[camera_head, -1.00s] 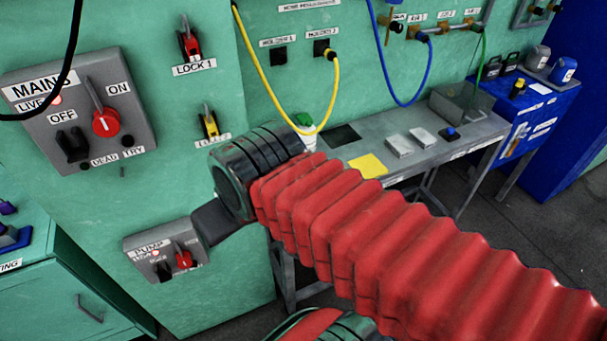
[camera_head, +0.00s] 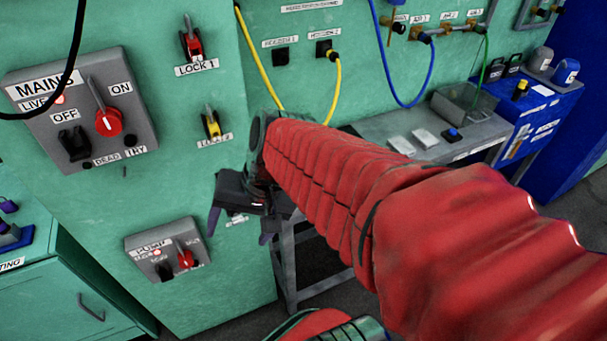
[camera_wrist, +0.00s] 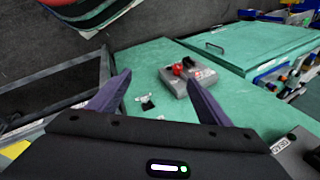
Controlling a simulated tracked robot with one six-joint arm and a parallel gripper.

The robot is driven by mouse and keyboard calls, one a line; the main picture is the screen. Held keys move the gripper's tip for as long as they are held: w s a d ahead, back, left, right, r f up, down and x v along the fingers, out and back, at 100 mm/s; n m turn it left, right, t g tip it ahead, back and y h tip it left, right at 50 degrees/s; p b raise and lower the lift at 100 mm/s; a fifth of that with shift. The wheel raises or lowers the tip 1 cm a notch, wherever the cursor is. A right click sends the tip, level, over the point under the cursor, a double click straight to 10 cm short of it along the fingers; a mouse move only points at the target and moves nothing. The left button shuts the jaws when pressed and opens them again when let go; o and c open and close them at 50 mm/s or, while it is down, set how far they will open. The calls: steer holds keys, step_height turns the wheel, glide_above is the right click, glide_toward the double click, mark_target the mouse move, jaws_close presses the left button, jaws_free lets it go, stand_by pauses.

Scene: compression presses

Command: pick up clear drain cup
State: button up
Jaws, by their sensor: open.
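I cannot make out a clear drain cup in either view. My gripper (camera_head: 241,222) is open and empty in front of the green panel wall, between the pump switch box and the grey bench. In the wrist view my gripper (camera_wrist: 158,82) shows two dark purple fingers spread apart, with nothing between them touching. Beyond the fingers is the green panel with a small black square and white labels. My red-sleeved arm hides the left part of the grey bench (camera_head: 388,127).
The pump switch box (camera_head: 165,250) is left of my gripper and also shows in the wrist view (camera_wrist: 188,79). The mains box (camera_head: 90,105) is higher. A yellow cable (camera_head: 262,65) hangs above. A blue cabinet (camera_head: 525,125) with bottles is far right.

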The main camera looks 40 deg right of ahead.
steer(key=w+d+f+m+t+y, duration=0.2)
steer(key=w+d+f+m, duration=0.1)
steer(key=d+m, duration=0.35)
steer(key=w+d+f+m+t+y, duration=0.2)
steer(key=w+d+m, duration=0.1)
steer(key=d+m, duration=0.3)
steer(key=s+d+f+m+t+h, duration=0.1)
steer(key=d+f+m+t+h, duration=0.1)
steer(key=d+m, duration=0.5)
steer(key=s+d+f+m+t+h, duration=0.1)
steer(key=d+f+m+t+h, duration=0.2)
steer(key=d+m, duration=0.4)
steer(key=d+t, duration=0.1)
steer(key=d, duration=0.3)
steer(key=shift+s+d+f, duration=0.15)
steer(key=shift+s+d, duration=0.05)
steer(key=shift+s, duration=0.1)
steer(key=shift+w, duration=0.15)
steer(key=x, duration=0.8)
steer(key=shift+w+a+f, duration=0.1)
steer(key=shift+f, duration=0.05)
steer(key=shift+w, duration=0.15)
